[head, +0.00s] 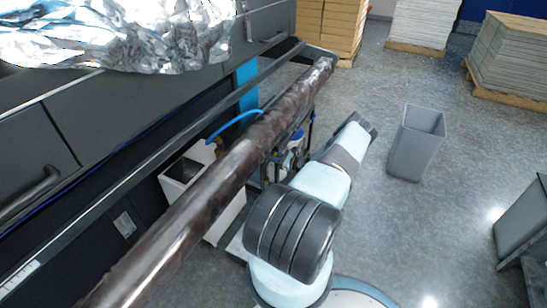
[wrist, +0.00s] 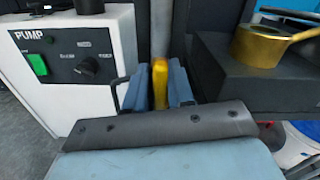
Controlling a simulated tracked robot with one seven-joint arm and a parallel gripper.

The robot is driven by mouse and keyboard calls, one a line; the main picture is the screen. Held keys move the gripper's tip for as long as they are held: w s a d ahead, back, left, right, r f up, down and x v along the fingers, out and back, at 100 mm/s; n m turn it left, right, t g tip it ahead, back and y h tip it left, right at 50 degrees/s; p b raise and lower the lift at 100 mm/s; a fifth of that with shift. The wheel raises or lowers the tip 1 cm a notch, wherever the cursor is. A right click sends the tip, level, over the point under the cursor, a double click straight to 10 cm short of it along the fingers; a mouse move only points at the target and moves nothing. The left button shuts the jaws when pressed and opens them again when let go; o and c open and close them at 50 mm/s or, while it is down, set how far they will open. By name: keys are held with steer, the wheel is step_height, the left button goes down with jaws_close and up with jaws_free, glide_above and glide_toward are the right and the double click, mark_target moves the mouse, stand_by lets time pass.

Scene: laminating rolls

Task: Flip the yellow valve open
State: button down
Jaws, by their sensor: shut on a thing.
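The yellow valve (wrist: 160,80) shows in the wrist view as an upright yellow handle in front of a grey vertical pipe (wrist: 161,30). My gripper (wrist: 157,92) has its blue-grey fingers on both sides of the handle and is shut on it. The lower end of the handle and the valve body are hidden by the gripper. In the head view, I cannot make out the valve or the fingers among the parts beside the long dark roll.
A white pump box (wrist: 75,65) with a green switch and black knob stands left of the gripper. A dark block (wrist: 255,85) carrying a brass-coloured pan-like part (wrist: 265,45) is close on the right. A long dark roll (head: 215,175) crosses above; a grey bin (head: 415,145) stands right.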

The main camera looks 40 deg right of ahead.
steer(key=c, duration=1.1)
jaws_free()
steer(key=shift+o, duration=0.2)
steer(key=v, duration=1.4)
steer(key=shift+w, duration=0.1)
